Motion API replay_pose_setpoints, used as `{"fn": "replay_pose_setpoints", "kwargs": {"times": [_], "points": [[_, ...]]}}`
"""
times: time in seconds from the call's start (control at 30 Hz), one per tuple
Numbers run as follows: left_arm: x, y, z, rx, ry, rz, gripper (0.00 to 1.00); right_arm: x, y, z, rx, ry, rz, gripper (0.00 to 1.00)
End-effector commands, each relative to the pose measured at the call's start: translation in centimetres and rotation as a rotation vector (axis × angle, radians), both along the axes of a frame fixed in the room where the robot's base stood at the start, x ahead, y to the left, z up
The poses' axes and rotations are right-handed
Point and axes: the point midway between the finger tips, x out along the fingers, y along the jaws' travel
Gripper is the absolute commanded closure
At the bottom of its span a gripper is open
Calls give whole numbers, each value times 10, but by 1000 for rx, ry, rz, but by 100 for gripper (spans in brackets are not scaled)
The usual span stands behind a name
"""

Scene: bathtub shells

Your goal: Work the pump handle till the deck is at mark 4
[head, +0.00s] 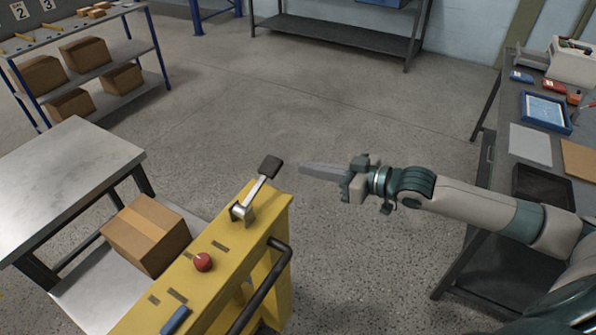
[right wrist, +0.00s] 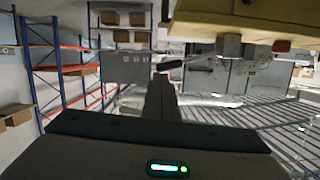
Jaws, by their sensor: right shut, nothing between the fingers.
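The pump handle (head: 262,178) is a metal lever with a black grip, standing tilted up from the far end of a yellow cart body (head: 225,262). My right gripper (head: 303,170) is shut and empty, its fingers pointing left. It is just right of the black grip, with a visible gap. In the right wrist view, the handle (right wrist: 172,64) lies beyond my shut fingers (right wrist: 160,82), below the yellow body. A grey surface (head: 85,292) bearing a cardboard box lies left of the cart; I cannot tell whether it is the deck. No mark 4 is readable. My left gripper is out of view.
A red knob (head: 203,262), a blue piece (head: 175,320) and a black push bar (head: 262,285) are on the cart. A steel table (head: 65,175) stands left, a cluttered workbench (head: 505,170) right. The floor beyond the handle is clear.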

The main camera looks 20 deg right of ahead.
Motion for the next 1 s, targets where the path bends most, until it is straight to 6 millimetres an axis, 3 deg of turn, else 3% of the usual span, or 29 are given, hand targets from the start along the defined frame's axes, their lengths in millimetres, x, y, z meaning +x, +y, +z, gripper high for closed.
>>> {"fn": "replay_pose_setpoints", "kwargs": {"times": [0.3,1.0], "points": [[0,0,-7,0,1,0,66,-14,-12,5,0,0,0,100],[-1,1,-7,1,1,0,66,-14,-12,5,1,-1,0,100]]}}
